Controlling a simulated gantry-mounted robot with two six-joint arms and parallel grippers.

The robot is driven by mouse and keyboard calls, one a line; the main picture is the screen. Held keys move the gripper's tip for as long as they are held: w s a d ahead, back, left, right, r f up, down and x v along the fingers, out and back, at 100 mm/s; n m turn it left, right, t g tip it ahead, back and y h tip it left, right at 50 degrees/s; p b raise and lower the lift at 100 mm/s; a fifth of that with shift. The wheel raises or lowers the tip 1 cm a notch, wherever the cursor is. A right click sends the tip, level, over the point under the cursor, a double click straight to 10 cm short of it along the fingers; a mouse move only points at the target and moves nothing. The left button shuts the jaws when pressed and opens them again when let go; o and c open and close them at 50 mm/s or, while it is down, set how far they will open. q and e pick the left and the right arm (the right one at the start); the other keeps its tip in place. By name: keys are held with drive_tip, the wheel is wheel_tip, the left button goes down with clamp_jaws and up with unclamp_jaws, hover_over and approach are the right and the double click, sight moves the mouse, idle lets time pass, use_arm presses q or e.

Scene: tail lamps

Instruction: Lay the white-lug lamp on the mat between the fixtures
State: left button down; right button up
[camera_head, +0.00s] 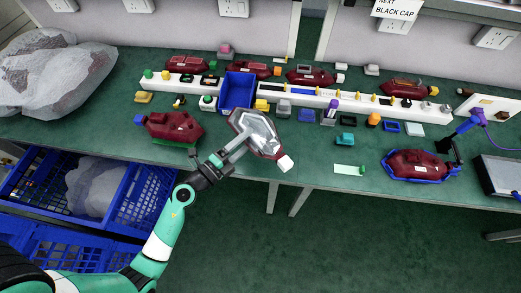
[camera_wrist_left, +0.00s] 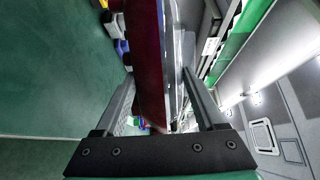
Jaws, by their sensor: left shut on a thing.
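My left gripper (camera_head: 222,163) is shut on the white-lug lamp (camera_head: 258,133), a dark red housing with a clear grey lens and a white lug (camera_head: 286,163) at its lower right end. The lamp is tilted above the bench, near its front edge. In the left wrist view, the lamp (camera_wrist_left: 150,65) stands edge-on between the fingers (camera_wrist_left: 158,110). One dark red lamp (camera_head: 172,127) with a blue lug sits on a green fixture (camera_head: 174,144) at left. Another (camera_head: 418,165) sits in a blue fixture (camera_head: 388,172) at right. The green bench surface (camera_head: 315,172) between them is mostly bare; I cannot make out a separate mat edge. My right gripper is not in view.
A blue bin (camera_head: 237,92) and a long white rack (camera_head: 340,100) with small parts run along the back, with more lamps behind. A pale green card (camera_head: 349,170) lies near the front edge. A purple-cabled connector (camera_head: 470,125) stands at right. Blue crates (camera_head: 125,180) stand below left.

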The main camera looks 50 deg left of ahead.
use_arm(q)
drive_tip(key=w+f+b, duration=0.1)
drive_tip(key=w+f, duration=0.1)
drive_tip(key=f, duration=0.1)
drive_tip(key=w+f+b, duration=0.1)
drive_tip(key=shift+f+b, duration=0.2)
drive_tip(key=shift+b, duration=0.15)
drive_tip(key=shift+w+f, duration=0.2)
drive_tip(key=shift+f, duration=0.05)
drive_tip(key=shift+w, duration=0.15)
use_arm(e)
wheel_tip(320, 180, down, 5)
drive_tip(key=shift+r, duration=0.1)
use_arm(q)
drive_tip(key=f+b, duration=0.2)
drive_tip(key=w+f+b, duration=0.1)
drive_tip(key=b, duration=0.1)
drive_tip(key=shift+a+f, duration=0.1)
drive_tip(key=shift+f, duration=0.25)
drive_tip(key=shift+s+f+b, duration=0.15)
drive_tip(key=shift+f+b, duration=0.1)
drive_tip(key=shift+b, duration=0.3)
drive_tip(key=shift+r, duration=0.25)
drive_tip(key=shift+f, duration=0.15)
drive_tip(key=shift+c, duration=1.3)
unclamp_jaws()
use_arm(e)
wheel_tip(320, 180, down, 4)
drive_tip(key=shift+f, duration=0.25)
